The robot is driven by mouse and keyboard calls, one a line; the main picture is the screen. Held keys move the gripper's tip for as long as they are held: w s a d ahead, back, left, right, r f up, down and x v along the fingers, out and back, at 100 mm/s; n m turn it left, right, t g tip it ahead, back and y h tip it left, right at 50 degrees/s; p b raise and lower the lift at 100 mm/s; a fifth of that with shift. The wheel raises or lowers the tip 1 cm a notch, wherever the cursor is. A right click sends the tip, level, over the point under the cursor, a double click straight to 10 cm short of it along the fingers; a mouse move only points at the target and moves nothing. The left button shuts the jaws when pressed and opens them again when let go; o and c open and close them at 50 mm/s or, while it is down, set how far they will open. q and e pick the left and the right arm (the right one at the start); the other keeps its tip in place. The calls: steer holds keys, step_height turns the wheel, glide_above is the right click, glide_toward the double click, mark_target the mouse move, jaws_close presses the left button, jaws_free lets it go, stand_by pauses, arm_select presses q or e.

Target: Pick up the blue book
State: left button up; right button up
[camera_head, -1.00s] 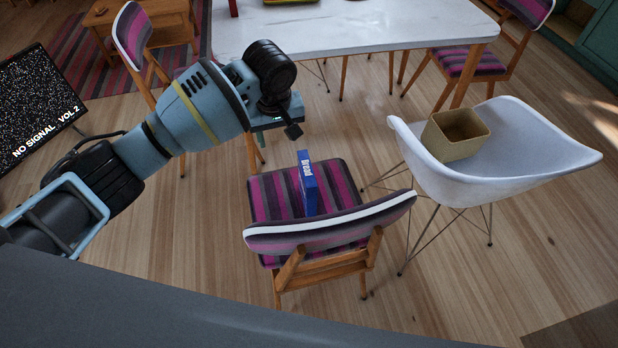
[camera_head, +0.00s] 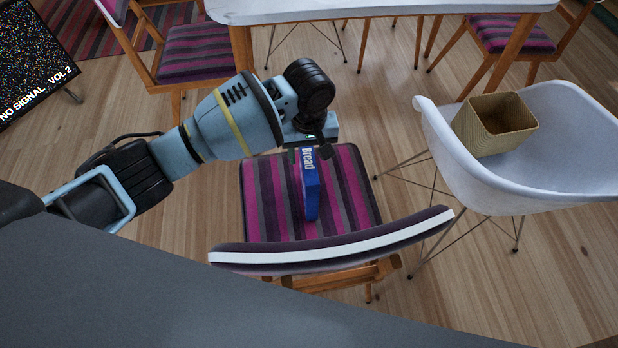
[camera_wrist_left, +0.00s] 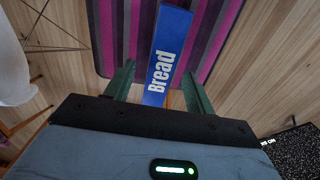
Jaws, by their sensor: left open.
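The blue book (camera_head: 311,187), with "Bread" in white on its spine, stands upright on the striped purple and pink seat of a chair (camera_head: 268,205). In the left wrist view the book (camera_wrist_left: 167,50) shows spine up, its near end between the two green fingers. My left gripper (camera_head: 308,152) is at the far end of the book, just above the seat. In the left wrist view my left gripper (camera_wrist_left: 158,90) is open, with a finger on either side of the book and gaps between. I cannot tell the exact height of the fingertips. My right gripper is not in view.
The chair's backrest (camera_head: 335,243) rises on the near side of the seat. A white shell chair (camera_head: 540,175) holding a woven basket (camera_head: 495,124) stands to the right. A white table (camera_head: 380,8) is behind. Wooden floor lies between them.

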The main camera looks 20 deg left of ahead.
arm_select(q)
steer(key=shift+f, duration=1.15)
step_height(320, 180, down, 4)
steer(key=shift+f+b, duration=0.1)
steer(key=shift+b, duration=0.7)
steer(key=shift+f, duration=0.35)
jaws_close()
